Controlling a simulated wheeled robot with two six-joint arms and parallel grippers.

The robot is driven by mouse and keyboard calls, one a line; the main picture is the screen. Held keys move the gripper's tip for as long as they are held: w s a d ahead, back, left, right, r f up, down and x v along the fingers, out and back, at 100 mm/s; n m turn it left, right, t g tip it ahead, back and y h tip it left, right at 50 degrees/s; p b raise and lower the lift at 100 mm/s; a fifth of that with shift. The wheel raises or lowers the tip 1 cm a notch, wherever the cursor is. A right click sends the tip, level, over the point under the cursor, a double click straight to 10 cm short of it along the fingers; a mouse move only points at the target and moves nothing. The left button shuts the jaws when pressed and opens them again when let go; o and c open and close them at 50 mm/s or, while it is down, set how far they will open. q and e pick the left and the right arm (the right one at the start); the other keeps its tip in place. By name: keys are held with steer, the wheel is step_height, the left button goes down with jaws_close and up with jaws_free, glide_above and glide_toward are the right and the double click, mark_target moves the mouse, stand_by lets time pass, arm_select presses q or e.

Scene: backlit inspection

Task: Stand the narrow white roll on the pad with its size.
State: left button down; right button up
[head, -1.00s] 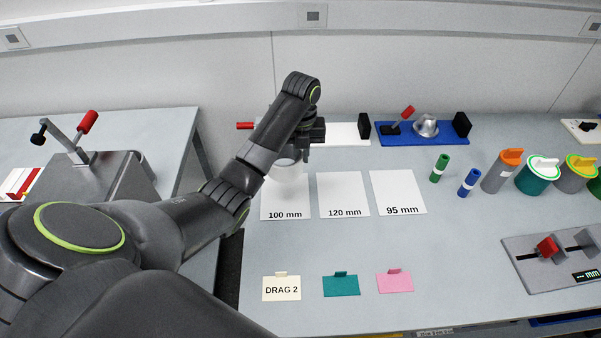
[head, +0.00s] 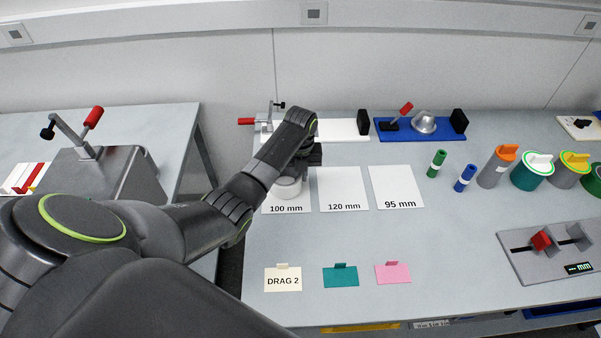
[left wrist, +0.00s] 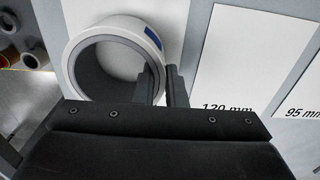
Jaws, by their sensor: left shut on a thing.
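The narrow white roll (head: 288,188) is upright over the 100 mm pad (head: 270,203), its open top facing up. My left gripper (left wrist: 165,86) is shut on the roll's wall, one finger inside the ring and one outside. The white roll (left wrist: 78,42) shows a grey lining and a blue mark in the left wrist view. Whether its base touches the pad is hard to tell. The 120 mm pad (head: 343,188) and the 95 mm pad (head: 397,186) lie empty to the right. My right gripper is out of view.
A white fixture (head: 340,129) and a blue fixture (head: 440,132) stand behind the pads. Several coloured rolls and cylinders, including a grey one (head: 491,172), stand at right near a gauge (head: 552,262). Small cards, including DRAG 2 (head: 283,281), lie in front.

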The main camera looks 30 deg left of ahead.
arm_select(q)
steer(key=c, duration=1.5)
jaws_free()
steer(key=shift+f, duration=0.1)
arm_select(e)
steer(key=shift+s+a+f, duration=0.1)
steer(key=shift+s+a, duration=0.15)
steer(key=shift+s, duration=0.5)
arm_select(q)
steer(key=shift+r, duration=0.2)
step_height(320, 180, up, 10)
steer(key=shift+w+f+b, duration=0.1)
steer(key=shift+f+b, duration=0.1)
steer(key=shift+b, duration=0.6)
steer(key=shift+r+p, duration=1.2)
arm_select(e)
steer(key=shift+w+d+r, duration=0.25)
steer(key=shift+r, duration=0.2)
arm_select(q)
steer(key=shift+f, duration=0.1)
